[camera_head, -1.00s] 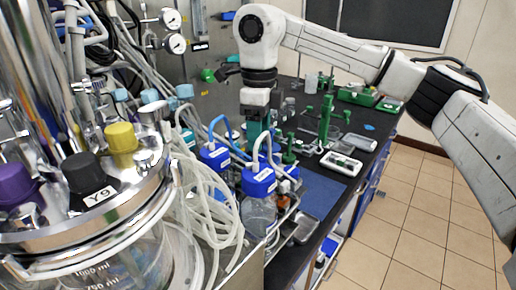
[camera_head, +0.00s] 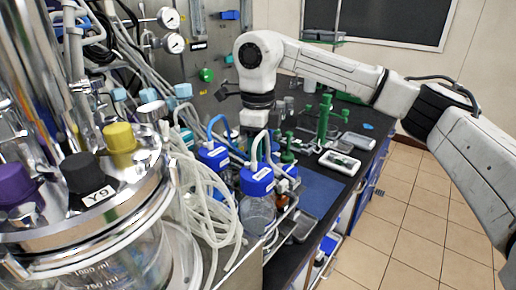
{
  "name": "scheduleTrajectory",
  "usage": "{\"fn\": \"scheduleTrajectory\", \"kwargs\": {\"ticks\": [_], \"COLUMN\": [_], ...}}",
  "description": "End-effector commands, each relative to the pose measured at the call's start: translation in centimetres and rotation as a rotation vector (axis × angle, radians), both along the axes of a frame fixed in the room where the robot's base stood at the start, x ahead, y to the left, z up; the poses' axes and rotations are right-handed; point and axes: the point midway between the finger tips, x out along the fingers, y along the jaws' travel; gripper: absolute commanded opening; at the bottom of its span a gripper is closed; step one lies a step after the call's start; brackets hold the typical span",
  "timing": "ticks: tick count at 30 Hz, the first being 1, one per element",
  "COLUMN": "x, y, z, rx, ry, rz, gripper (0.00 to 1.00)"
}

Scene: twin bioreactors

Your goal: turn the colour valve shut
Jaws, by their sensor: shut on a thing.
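Valves with coloured handles sit on the grey back panel. A blue handle (camera_head: 228,15) is at the top, another blue one (camera_head: 230,58) is lower, and a green one (camera_head: 206,75) is to its left.
Blue-capped bottles (camera_head: 257,205) and looped white tubing (camera_head: 205,195) stand in front of the panel, below my wrist. A glass reactor vessel (camera_head: 125,245) fills the left foreground. Green stands (camera_head: 323,120) and a white device (camera_head: 340,162) are on the black bench. The tiled floor at right is clear.

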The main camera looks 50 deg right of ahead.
Motion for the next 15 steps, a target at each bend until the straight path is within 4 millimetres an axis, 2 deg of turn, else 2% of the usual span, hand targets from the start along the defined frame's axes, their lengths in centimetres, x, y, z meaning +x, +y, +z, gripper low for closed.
{"fn": "scheduleTrajectory", "kwargs": {"ticks": [1,8,15], "x": [0.0,0.0,0.0], "y": [0.0,0.0,-0.01], "z": [0.01,0.02,0.01], "rx": [0.0,0.0,0.0], "ry": [0.0,0.0,0.001], "rz": [0.0,0.0,-0.022], "gripper": [0.24,0.03,0.03]}}
